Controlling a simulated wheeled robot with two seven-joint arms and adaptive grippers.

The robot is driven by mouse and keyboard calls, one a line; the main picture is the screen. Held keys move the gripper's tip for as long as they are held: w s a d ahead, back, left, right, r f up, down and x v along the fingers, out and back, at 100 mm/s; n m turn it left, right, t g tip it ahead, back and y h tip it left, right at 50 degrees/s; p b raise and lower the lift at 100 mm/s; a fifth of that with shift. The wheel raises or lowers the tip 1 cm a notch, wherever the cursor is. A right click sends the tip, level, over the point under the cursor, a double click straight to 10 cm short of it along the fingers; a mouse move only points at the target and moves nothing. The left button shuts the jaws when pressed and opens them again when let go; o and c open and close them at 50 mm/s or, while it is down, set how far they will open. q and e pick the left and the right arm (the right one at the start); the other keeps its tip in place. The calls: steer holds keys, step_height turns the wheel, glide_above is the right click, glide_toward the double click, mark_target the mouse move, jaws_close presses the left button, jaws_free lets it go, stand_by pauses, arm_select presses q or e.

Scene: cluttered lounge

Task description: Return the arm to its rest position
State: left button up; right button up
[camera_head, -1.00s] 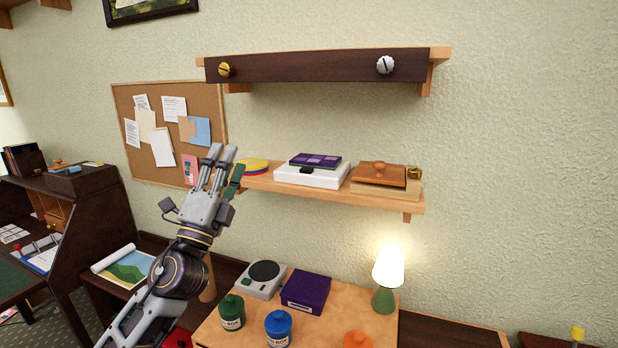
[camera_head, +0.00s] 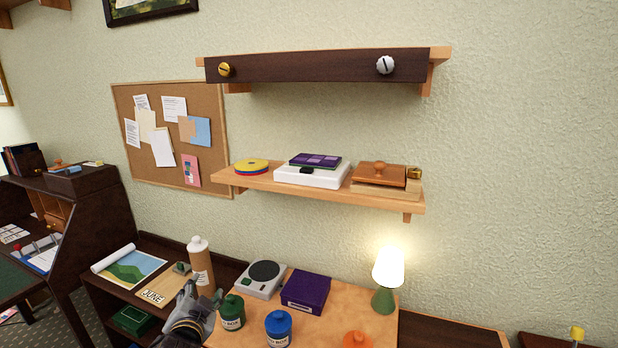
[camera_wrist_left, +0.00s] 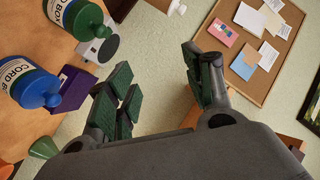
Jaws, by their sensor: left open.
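Part of the gripper and most of the arm are cut off by the lower edge of the head view. My right gripper is not in view.
A blue jar (camera_head: 278,328), a purple box (camera_head: 306,292), a grey scale (camera_head: 262,279) and a lit lamp (camera_head: 387,280) stand on the table. A tan bottle (camera_head: 201,262) stands behind my gripper. A loaded wall shelf (camera_head: 330,194) is above.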

arm_select(q)
steer(key=s+d+f+n+g+h, duration=0.2)
steer(key=s+f+g, duration=0.3)
steer(key=s+f, duration=0.55)
steer(key=s+d+f+n+g+h, duration=0.2)
steer(key=s+f+g, duration=0.4)
steer(key=s+f, duration=0.5)
steer(key=s+f+g, duration=0.1)
steer(key=s+f, duration=0.1)
steer(key=f, duration=1.4)
steer(key=s+f, duration=0.2)
steer(key=f, duration=1.4)
steer(key=s+a+f, duration=0.2)
steer(key=s+f, duration=0.8)
steer(key=s, duration=0.1)
steer(key=s+a+f+g, duration=0.1)
steer(key=s+a+f, duration=0.1)
steer(key=s+f, duration=0.8)
steer(key=shift+s+a+y, duration=0.3)
steer(key=shift+s+a, duration=0.05)
steer(key=shift+s, duration=0.2)
